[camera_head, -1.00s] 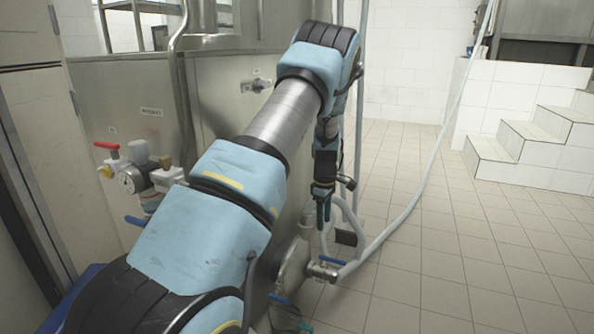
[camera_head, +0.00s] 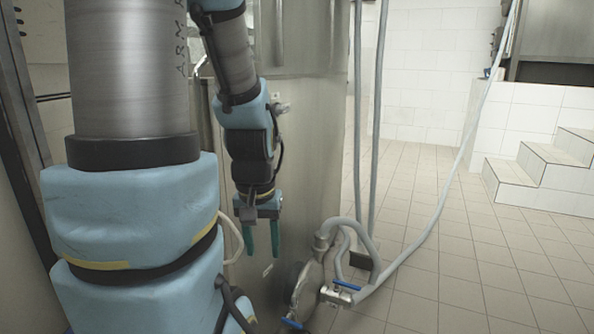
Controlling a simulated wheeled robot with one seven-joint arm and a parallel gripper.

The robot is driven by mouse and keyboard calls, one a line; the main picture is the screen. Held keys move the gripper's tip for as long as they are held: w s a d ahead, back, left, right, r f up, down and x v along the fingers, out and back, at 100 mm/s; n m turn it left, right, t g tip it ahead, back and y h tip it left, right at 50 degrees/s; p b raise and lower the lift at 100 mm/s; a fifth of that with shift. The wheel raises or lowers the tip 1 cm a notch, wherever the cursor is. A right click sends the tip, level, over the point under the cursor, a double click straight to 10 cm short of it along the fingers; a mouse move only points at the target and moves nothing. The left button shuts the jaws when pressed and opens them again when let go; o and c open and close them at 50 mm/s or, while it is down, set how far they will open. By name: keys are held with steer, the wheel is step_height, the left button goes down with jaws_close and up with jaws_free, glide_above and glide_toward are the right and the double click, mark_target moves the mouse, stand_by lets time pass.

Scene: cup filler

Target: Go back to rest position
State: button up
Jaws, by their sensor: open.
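My gripper (camera_head: 261,240) hangs at the end of my blue and grey arm, left of the picture's middle, with its green fingers pointing down. The two fingers are apart and I see nothing between them. It hangs in front of the steel tank (camera_head: 315,140), left of and above the pipe fittings. The near part of my arm fills the left side and hides much of what is behind it.
A pale hose (camera_head: 436,213) runs up to the right. Tiled floor (camera_head: 460,260) is open toward white steps (camera_head: 548,170).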

step_height(320, 180, up, 30)
steer(key=p, duration=2.8)
steer(key=shift+w, duration=0.15)
